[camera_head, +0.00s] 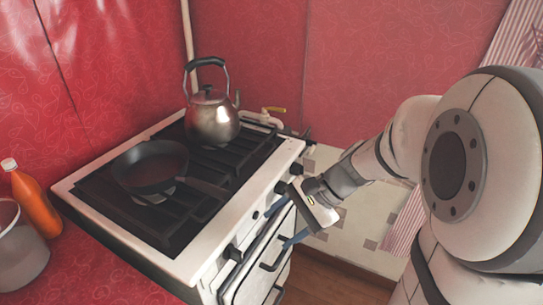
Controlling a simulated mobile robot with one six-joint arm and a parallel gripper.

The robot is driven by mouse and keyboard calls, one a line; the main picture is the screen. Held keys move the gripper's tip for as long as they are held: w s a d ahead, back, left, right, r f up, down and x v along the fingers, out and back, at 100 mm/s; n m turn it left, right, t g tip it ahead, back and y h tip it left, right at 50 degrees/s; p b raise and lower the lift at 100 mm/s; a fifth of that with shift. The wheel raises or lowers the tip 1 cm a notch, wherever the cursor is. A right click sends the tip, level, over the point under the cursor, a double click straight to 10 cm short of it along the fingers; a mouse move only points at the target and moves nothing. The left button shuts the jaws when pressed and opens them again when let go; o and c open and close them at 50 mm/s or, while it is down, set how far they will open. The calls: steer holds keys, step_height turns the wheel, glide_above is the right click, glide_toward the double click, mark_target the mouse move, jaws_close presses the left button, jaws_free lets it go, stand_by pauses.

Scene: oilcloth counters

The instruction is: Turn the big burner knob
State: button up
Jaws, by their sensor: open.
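The white stove (190,262) has a row of black knobs on its front panel. One dark knob (281,188) is right beside my gripper, another (296,169) is farther back, and one (232,253) is at the near end. I cannot tell for certain which is the big burner knob. My gripper (299,196) is open in front of the panel's far half, its jaws towards the knobs. No object shows in it. The jaw tips are small and partly hidden by the gripper body, so I cannot tell whether they touch a knob.
A metal kettle (212,121) stands on the back burner. A black frying pan (150,166) sits on the front burner, its handle pointing right. Oven door handles (272,254) stick out below the knobs. An orange bottle (37,204) and a pot (18,252) stand on the red counter.

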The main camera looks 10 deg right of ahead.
steer(key=w+d+f+m+t+y+b, duration=0.35)
steer(key=w+f+m+b, duration=0.2)
steer(key=w+f, duration=0.2)
steer(key=m+t+y+b, duration=0.3)
steer(key=m+t+b, duration=0.1)
steer(key=m+t, duration=0.35)
glide_toward(279, 190)
steer(key=w, duration=0.1)
steer(key=shift+m+h, duration=0.35)
steer(key=shift+m, duration=0.15)
steer(key=x, duration=0.3)
steer(key=b+x, duration=0.1)
steer(key=x, duration=0.3)
steer(key=shift+w+d, duration=0.2)
steer(key=shift+w, duration=0.1)
steer(key=shift+c, duration=0.5)
